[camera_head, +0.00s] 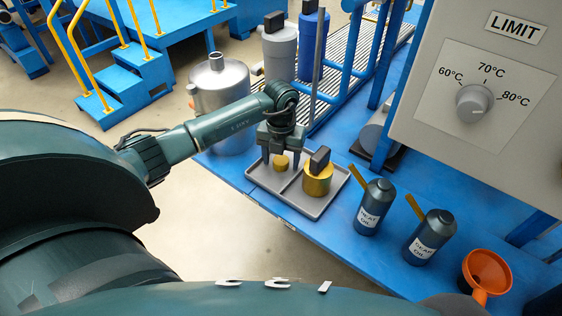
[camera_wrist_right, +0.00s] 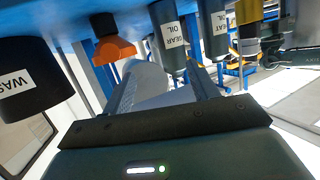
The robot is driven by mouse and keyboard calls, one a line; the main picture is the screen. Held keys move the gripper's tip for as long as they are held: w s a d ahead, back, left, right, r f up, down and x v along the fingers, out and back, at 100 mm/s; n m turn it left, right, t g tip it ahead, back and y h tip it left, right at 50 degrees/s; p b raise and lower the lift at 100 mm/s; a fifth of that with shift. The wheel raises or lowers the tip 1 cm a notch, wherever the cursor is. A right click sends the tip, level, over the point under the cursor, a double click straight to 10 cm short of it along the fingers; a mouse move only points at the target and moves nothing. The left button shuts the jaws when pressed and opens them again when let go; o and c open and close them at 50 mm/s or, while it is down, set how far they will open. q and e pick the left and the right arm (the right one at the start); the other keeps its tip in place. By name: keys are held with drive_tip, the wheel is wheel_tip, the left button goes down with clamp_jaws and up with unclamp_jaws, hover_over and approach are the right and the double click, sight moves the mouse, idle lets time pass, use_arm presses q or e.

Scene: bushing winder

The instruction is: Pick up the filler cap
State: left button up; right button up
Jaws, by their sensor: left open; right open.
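A small yellow cap (camera_head: 281,163), which looks like the filler cap, is in the left compartment of a grey two-part tray (camera_head: 311,208). My left gripper (camera_head: 282,158) points down over that compartment, open, with one finger on each side of the cap in the picture. I cannot tell whether the fingers touch it. A larger gold cylinder with a black block on top (camera_head: 318,181) stands in the right compartment. My right gripper (camera_wrist_right: 160,82) is open and looks empty in the right wrist view; it is not seen in the head view.
Two dark oil bottles (camera_head: 371,208) (camera_head: 430,238) and an orange funnel (camera_head: 487,268) stand on the blue bench right of the tray. A metal tank (camera_head: 220,90) is behind my left arm. A grey control box (camera_head: 480,80) overhangs the right. A black waste container (camera_wrist_right: 28,85) shows in the wrist view.

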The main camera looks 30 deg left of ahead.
use_arm(q)
drive_tip(key=c, duration=1)
drive_tip(key=shift+r, duration=0.1)
